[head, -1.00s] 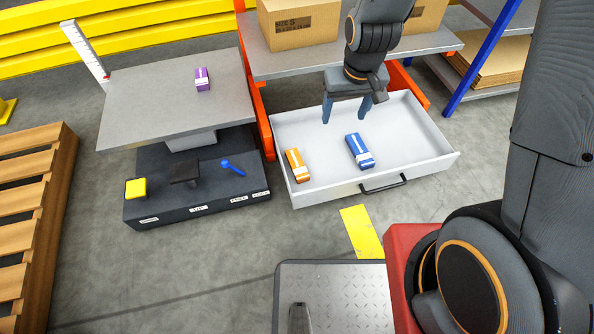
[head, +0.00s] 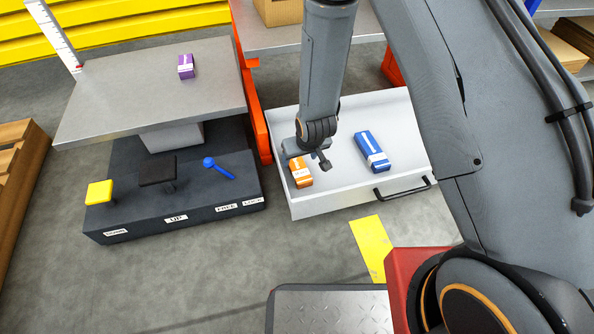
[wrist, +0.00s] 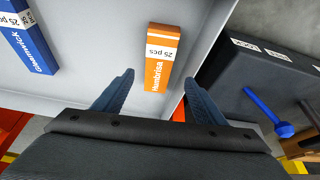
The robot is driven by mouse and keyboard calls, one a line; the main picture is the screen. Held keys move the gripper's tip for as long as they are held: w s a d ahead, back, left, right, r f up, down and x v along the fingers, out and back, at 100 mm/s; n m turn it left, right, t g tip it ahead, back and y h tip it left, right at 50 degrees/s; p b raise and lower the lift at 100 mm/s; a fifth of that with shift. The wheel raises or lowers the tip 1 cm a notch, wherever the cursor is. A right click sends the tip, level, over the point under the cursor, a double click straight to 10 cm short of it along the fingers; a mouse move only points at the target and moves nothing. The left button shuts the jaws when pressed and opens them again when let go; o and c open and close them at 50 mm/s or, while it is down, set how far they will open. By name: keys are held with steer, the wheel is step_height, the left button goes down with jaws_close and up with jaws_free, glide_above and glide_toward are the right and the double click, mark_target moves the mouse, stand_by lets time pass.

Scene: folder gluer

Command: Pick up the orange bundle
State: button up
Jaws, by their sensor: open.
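The orange bundle (head: 301,172) lies in the white drawer near its left wall, with a white band round it. In the wrist view the orange bundle (wrist: 161,58) lies ahead of my gripper (wrist: 158,88), roughly between the lines of its two blue fingers. My gripper is open and empty. In the head view my gripper (head: 296,152) is over the drawer's left part, just behind and above the orange bundle; its fingers are mostly hidden there. I cannot tell the exact height gap.
A blue bundle (head: 372,152) lies in the drawer (head: 412,165) to the right. The drawer's walls stand close to the orange bundle. A dark control box (head: 185,215) with levers and a metal table (head: 130,98) bearing a purple bundle (head: 186,66) are at left.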

mark_target(297, 165)
steer(key=shift+b+x, duration=2.4)
steer(key=shift+x, duration=1.6)
steer(key=shift+d, duration=0.15)
steer(key=shift+r, duration=0.1)
steer(key=c, duration=1.2)
